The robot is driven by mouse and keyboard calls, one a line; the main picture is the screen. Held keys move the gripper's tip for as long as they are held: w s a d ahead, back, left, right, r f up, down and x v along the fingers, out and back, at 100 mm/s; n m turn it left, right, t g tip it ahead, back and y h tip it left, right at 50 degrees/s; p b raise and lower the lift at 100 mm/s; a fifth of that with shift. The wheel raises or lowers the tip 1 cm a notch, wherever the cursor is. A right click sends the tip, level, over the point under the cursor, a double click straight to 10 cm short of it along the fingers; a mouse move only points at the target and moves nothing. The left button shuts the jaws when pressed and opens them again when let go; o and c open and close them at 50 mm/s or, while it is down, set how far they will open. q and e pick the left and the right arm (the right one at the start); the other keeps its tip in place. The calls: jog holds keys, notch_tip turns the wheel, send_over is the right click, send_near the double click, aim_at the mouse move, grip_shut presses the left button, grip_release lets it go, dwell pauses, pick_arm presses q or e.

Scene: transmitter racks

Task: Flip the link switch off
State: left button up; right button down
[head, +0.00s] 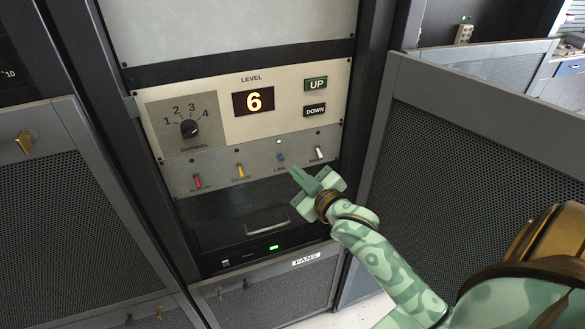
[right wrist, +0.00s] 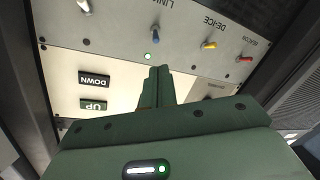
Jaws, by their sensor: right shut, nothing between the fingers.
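The link switch (head: 281,157) is a small blue-tipped lever on the grey switch strip, above the label LINK. A small green lamp (head: 279,141) above it is lit. In the right wrist view the panel appears upside down, with the blue link switch (right wrist: 156,36) beyond my fingertips and the lit lamp (right wrist: 148,56) beside them. My right gripper (head: 298,174) is just below and right of the switch in the head view. Its fingers (right wrist: 159,72) are shut with nothing between them, and a gap to the switch seems to remain. My left gripper is out of view.
On the same strip are a red switch (head: 197,182), a yellow switch (head: 240,171) and a white switch (head: 319,153). Above are a channel knob (head: 189,128), a level display (head: 254,101) reading 6, and UP (head: 316,84) and DOWN (head: 315,110) buttons. A mesh door (head: 470,165) stands to the right.

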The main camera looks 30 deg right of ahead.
aim_at(282, 158)
jog(key=w, duration=0.8)
jog(key=shift+w+d+f, duration=0.1)
jog(key=shift+d+f, duration=0.2)
jog(key=shift+f, duration=0.1)
